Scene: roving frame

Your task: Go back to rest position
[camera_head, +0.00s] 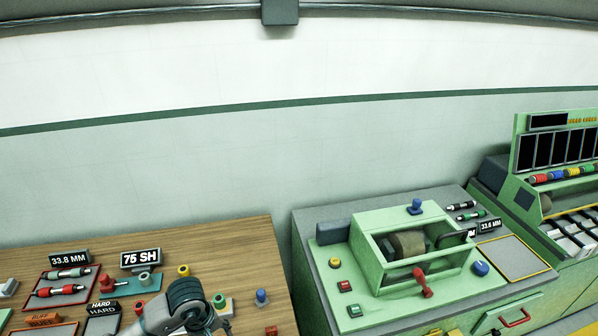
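A grey, dark-ribbed part that looks like the end of my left arm (188,302) shows at the bottom edge, over the front of the wooden table. Its fingers cannot be made out, so I cannot tell whether the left gripper is open or shut, or whether it holds anything. A small yellow piece at the bottom edge, right of the middle, may be part of my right arm. My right gripper is not in view.
The wooden table (225,240) bears a red-rimmed tray (80,275) with rollers, label signs and small coloured knobs. A gap separates it from the green machine (365,245) with a red lever (422,282). Another green console (520,190) stands far right.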

